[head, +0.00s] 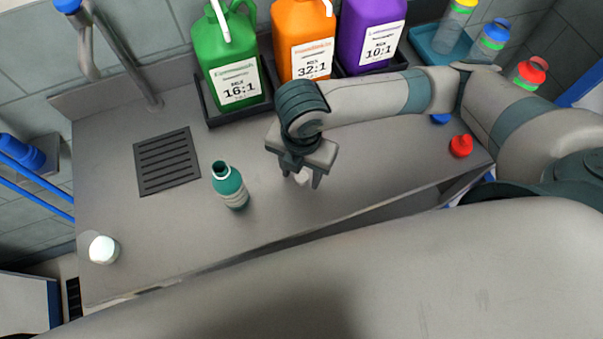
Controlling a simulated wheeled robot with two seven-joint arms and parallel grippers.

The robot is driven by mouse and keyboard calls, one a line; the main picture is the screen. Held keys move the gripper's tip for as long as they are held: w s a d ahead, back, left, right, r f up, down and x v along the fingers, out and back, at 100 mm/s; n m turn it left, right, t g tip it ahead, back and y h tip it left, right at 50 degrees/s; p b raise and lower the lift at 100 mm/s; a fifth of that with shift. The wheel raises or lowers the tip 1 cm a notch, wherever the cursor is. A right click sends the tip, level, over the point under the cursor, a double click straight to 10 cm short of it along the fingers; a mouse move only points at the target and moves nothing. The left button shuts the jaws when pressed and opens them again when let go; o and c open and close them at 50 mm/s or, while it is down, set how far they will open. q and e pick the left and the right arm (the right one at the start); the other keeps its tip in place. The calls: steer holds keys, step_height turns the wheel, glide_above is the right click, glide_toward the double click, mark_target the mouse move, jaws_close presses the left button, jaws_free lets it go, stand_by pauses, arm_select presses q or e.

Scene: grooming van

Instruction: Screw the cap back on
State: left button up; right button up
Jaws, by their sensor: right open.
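A teal bottle (230,188) stands on the grey counter, its open neck showing with no cap on it. My right gripper (303,181) is open and points down over the counter, to the right of the bottle and apart from it. A small pale patch shows between its fingers; I cannot tell whether it is an object or part of the gripper. A red cap-like piece (461,147) lies on the counter at the right, near a partly hidden blue one (440,119). A white round piece (103,249) sits at the counter's left end. My left gripper is not in view.
Green (229,62), orange (303,40) and purple (369,35) jugs stand in dark trays at the back. A drain grate (167,161) and metal tap (137,75) are at the left. Small bottles (489,40) stand back right. The counter's front middle is clear.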

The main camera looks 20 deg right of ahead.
jaws_close()
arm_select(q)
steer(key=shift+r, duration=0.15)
arm_select(e)
steer(key=shift+r, duration=0.15)
